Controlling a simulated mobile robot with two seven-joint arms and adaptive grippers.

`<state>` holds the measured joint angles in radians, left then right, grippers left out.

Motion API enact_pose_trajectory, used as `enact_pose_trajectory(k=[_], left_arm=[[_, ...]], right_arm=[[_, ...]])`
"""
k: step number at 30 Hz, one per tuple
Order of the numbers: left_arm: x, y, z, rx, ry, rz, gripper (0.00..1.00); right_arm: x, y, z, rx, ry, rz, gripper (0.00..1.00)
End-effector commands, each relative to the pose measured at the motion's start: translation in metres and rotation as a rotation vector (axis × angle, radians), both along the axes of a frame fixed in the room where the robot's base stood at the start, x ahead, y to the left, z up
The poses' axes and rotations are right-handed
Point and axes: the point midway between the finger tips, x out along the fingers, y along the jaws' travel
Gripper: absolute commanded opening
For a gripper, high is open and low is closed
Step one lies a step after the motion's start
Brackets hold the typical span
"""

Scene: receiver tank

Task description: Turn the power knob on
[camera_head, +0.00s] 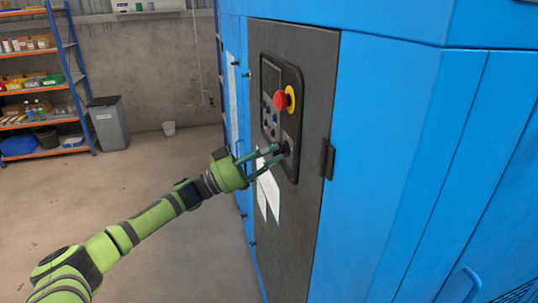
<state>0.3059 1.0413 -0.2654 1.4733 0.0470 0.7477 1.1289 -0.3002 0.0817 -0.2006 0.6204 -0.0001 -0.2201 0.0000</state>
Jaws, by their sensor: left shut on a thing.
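The control panel (292,92) is a dark plate on the grey door (325,95) of a large blue cabinet. The power knob (286,148) is a small black knob low on this panel. My left gripper (278,152) reaches in from the left and is shut on the knob, with its fingertips partly covering it. The knob's angle cannot be made out. My right gripper is not in view.
A red emergency button (281,100) on a yellow ring sticks out above the knob. A black door handle (327,158) is to the right. Papers (268,190) hang below the panel. A shelf (75,75) and grey bin (109,124) stand far left. The floor between is clear.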

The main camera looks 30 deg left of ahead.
Motion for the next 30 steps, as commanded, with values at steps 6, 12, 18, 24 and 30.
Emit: enact_pose_trajectory(k=[6, 12, 18, 24, 30], left_arm=[[0.001, 0.004, 0.004, 0.085, -0.089, 0.01, 0.0], [0.002, 0.005, 0.004, 0.213, -0.202, 0.012, 0.0], [0.002, 0.006, 0.005, 0.355, -0.326, 0.013, 0.0], [0.002, 0.007, 0.006, 0.499, -0.449, 0.014, 0.0], [0.003, 0.007, 0.007, 0.642, -0.572, 0.013, 0.0]], right_arm=[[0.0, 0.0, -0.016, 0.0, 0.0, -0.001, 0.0], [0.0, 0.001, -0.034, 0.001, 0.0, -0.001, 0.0], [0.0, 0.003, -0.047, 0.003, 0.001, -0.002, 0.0], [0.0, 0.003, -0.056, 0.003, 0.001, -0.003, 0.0], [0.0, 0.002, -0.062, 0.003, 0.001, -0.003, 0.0]])
